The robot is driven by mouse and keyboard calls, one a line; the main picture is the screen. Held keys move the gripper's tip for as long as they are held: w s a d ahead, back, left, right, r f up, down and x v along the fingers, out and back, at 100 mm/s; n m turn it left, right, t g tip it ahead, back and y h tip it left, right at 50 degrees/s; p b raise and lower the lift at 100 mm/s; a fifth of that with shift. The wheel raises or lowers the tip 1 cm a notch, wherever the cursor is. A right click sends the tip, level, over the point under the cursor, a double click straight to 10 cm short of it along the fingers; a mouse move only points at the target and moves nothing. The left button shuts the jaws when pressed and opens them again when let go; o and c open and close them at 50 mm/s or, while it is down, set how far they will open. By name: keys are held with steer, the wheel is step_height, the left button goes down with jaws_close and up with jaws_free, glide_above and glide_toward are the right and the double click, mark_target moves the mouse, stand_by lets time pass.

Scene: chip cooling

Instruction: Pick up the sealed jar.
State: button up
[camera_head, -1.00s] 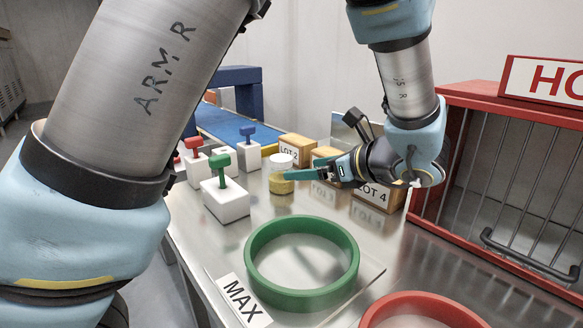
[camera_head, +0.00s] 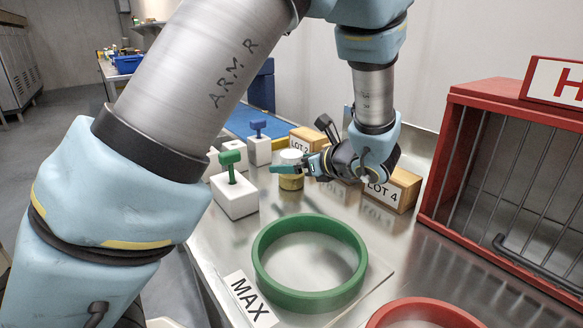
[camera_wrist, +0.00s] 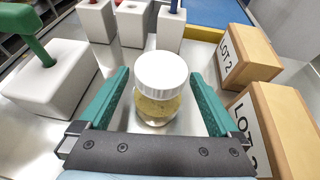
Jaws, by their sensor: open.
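The sealed jar (camera_head: 291,169) stands upright on the metal table, with a white lid and yellowish contents. In the wrist view the jar (camera_wrist: 159,88) is between the two green fingers of my open gripper (camera_wrist: 160,95), with a visible gap on each side. In the head view my gripper (camera_head: 297,166) reaches in from the right at the jar's height, and a finger covers part of the jar.
White blocks with coloured handles, one of them green (camera_head: 234,186), stand left of the jar. A green ring (camera_head: 262,262), a red ring (camera_head: 428,309) and a red barred cage (camera_head: 447,105) are nearer.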

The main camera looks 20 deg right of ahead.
mark_target(286, 151)
steer(key=shift+w, duration=0.1)
steer(key=c, duration=1.5)
steer(key=shift+r, duration=0.6)
step_height(286, 151, up, 2)
steer(key=shift+r+b, duration=0.1)
steer(key=shift+b, duration=0.25)
steer(key=s+d, duration=0.2)
steer(key=s, duration=0.3)
steer(key=s+d+b, duration=0.1)
steer(key=s+d, duration=0.1)
steer(key=s, duration=0.3)
steer(key=s+d+b, duration=0.1)
steer(key=s+d, duration=0.1)
steer(key=s, duration=0.4)
steer(key=shift+d, duration=0.2)
steer(key=shift+s+d+r, duration=0.1)
steer(key=shift+s+d, duration=0.05)
steer(key=shift+s, duration=0.2)
